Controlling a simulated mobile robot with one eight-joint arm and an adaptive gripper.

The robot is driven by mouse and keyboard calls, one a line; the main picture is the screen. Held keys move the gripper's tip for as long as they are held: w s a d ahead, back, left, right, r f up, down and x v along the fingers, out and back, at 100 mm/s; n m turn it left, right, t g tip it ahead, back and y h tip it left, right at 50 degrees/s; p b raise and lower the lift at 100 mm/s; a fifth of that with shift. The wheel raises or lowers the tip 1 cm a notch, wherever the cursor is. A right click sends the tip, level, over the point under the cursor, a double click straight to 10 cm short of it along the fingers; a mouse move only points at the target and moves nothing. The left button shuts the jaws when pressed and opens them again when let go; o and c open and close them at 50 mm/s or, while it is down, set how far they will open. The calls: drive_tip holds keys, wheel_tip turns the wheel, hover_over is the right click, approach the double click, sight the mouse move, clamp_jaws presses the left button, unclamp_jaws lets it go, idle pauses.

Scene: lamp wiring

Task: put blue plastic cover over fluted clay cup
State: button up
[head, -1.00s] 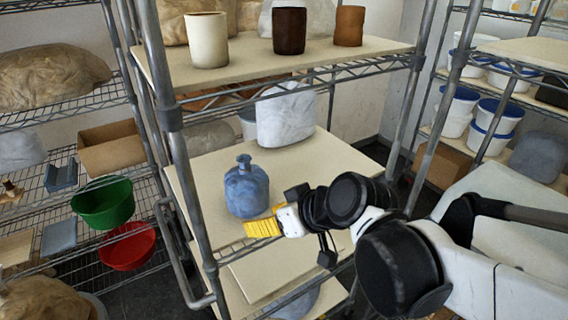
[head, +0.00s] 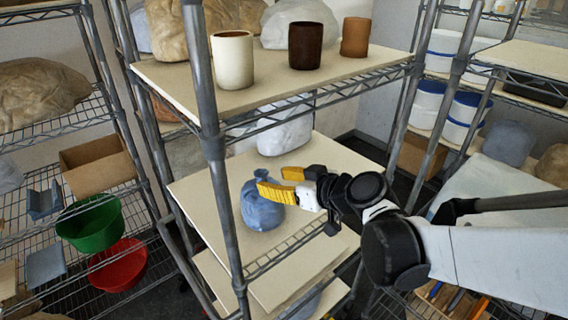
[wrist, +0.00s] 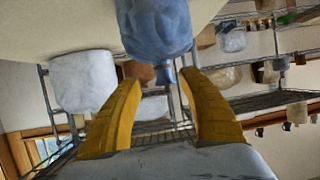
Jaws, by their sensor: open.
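The blue plastic cover (head: 262,212) looks like a rounded, bottle-like shape with a narrow gathered neck and stands on the middle shelf board. It also shows upside down at the top of the wrist view (wrist: 155,25). My gripper (head: 275,181) is open at the height of its neck. In the wrist view the neck lies between the yellow fingertips (wrist: 160,75), with gaps on both sides. Three cups stand on the upper board: a cream cup (head: 232,62), a dark brown cup (head: 305,46) and a reddish-brown cup (head: 355,38). I cannot tell which is fluted.
A metal shelf post (head: 213,145) stands in front of the upper board. A white wrapped lump (head: 285,132) sits behind on the middle board (head: 340,160). Bare board lies to the right. Green (head: 92,225) and red (head: 118,265) bowls are on the left rack.

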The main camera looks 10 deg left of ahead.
sight(265, 180)
drive_tip(key=x, duration=0.2)
drive_tip(key=b+x, duration=0.1)
drive_tip(key=x, duration=0.1)
drive_tip(key=shift+s+a+f, duration=0.1)
drive_tip(key=shift+s+a, duration=0.05)
drive_tip(key=shift+a, duration=0.2)
drive_tip(key=shift+w+a+f, duration=0.1)
drive_tip(key=shift+w+a, duration=0.15)
drive_tip(key=shift+a, duration=0.05)
drive_tip(key=shift+s+d, duration=0.1)
drive_tip(key=shift+c, duration=1.4)
clamp_jaws()
